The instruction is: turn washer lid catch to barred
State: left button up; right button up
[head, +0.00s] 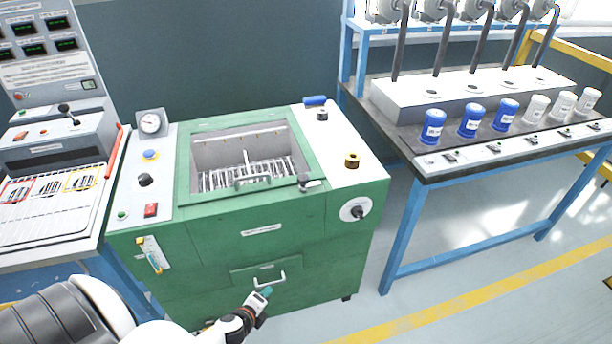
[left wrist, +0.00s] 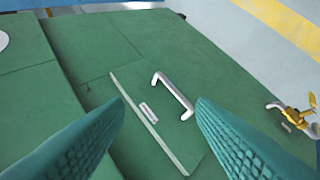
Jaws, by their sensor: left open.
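The green washer (head: 215,243) stands in front of me with a sunken basin (head: 240,160) in its top. I cannot tell for certain which part is the lid catch. A dark knob (head: 306,183) sits at the basin's front right corner, and a black knob on a round white plate (head: 354,210) is on the front face at right. A white disc, likely that plate, is cut off in the left wrist view (left wrist: 3,40). My left gripper (head: 264,294) is low before the front panel by the pale handle (head: 268,279). Its teal fingers (left wrist: 160,140) are open and empty, apart from the handle (left wrist: 173,95).
A blue-legged bench (head: 405,235) with blue and white cups stands right. A control console (head: 50,130) stands left. The floor at front right is clear.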

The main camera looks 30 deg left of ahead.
pick_arm(q)
jog(key=w+a+r+m+t, duration=0.15)
jog(key=w+r+m, duration=0.25)
jog(key=r, duration=0.4)
jog(key=w+r+m+t, duration=0.3)
jog(key=w+r+m, duration=0.1)
jog(key=r, duration=0.5)
jog(key=m+t+h, duration=0.1)
jog(key=m+t, duration=0.3)
jog(key=m, duration=0.4)
send_near(300, 183)
jog(key=w, duration=0.7)
jog(key=w+a, duration=0.1)
jog(key=w, duration=0.2)
jog(key=shift+w+r+p, duration=0.25)
jog(key=shift+w+p, duration=0.05)
jog(key=shift+p, duration=0.05)
jog(key=shift+w, duration=0.5)
pick_arm(e)
jog(key=shift+s+r, duration=0.35)
jog(key=shift+s, duration=0.25)
